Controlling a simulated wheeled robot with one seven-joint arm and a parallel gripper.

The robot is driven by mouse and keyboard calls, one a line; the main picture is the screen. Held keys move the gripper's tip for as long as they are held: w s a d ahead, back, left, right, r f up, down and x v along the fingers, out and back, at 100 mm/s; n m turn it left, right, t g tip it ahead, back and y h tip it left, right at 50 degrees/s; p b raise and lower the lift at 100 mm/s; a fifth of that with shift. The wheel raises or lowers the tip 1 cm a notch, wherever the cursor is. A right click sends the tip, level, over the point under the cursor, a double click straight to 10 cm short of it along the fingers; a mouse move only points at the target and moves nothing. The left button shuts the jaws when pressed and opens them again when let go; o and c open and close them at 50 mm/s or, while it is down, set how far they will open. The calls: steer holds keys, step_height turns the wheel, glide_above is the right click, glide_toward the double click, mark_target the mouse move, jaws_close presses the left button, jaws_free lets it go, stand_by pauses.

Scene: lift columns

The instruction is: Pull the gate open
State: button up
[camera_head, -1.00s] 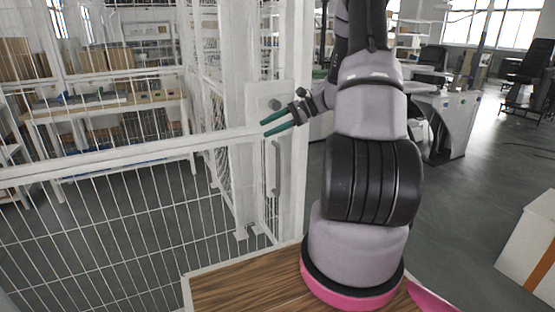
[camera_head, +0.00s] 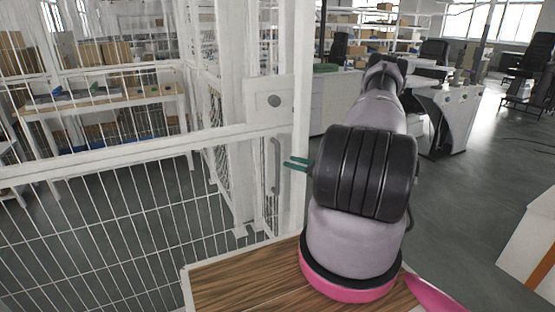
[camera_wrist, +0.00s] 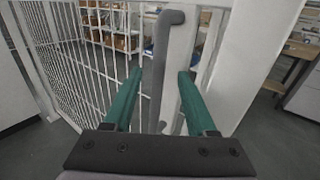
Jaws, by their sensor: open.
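The white wire gate (camera_head: 110,200) spans the left and middle of the head view. Its grey vertical bar handle (camera_head: 275,165) is at the gate's right end, below a white plate with a round grey knob (camera_head: 274,100). My gripper (camera_head: 290,164) is just right of the handle, its green fingertips pointing left towards it; the rest is hidden behind my arm. In the wrist view, my gripper (camera_wrist: 158,82) is open, with the grey handle (camera_wrist: 157,70) showing between its two green fingers. I cannot tell whether the fingers touch it.
A white post (camera_head: 299,100) stands right beside the handle. Behind the gate is a workbench (camera_head: 105,102) with shelves and boxes. A white box (camera_head: 530,240) stands at the right. Grey floor (camera_head: 470,190) is open between it and my arm.

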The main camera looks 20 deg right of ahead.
steer(key=x, duration=0.7)
steer(key=shift+w, duration=0.15)
steer(key=shift+a, duration=0.15)
jaws_close()
stand_by(1.0)
